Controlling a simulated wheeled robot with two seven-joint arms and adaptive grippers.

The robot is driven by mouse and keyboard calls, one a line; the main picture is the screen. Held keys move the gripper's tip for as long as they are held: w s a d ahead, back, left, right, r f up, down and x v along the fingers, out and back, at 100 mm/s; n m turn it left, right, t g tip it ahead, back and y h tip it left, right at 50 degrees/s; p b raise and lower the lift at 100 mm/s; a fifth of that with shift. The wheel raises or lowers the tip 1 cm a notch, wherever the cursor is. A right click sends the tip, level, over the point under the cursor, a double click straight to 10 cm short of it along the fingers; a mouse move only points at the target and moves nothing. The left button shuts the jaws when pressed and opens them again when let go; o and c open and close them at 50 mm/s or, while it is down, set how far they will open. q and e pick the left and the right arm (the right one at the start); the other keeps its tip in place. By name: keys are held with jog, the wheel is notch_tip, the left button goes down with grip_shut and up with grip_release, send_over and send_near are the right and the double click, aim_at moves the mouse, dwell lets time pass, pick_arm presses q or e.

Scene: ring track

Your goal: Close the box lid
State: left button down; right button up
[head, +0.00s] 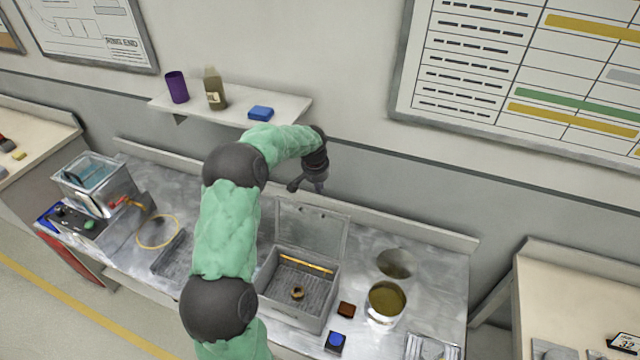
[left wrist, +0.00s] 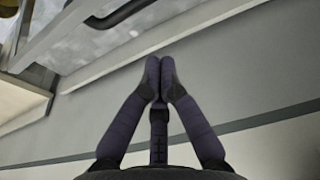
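The box (head: 295,290) stands on the metal bench with its lid (head: 311,227) open and tilted up at the back. A yellow stick-like item (head: 307,263) and a small brown ring-shaped item (head: 297,293) lie inside the box. My left gripper (head: 306,188) is above and behind the bench, near the wall and just beyond the top edge of the lid, apart from it. In the left wrist view its two fingertips (left wrist: 160,75) meet with nothing between them. My right gripper does not show.
A clear bin (head: 96,183) and a yellow ring (head: 158,231) are on the left. A shelf (head: 232,104) is above.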

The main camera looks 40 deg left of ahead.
pick_arm(q)
jog(key=shift+s+d+f+p, duration=0.15)
jog(key=shift+s+f, duration=0.1)
jog(key=shift+f, duration=0.55)
jog(key=shift+s+d+f+p, duration=0.1)
jog(key=shift+s+f+p, duration=0.15)
jog(key=shift+f, duration=0.6)
jog(key=shift+s+d+f+p, duration=0.1)
jog(key=shift+s+f, duration=0.2)
jog(key=shift+f, duration=0.5)
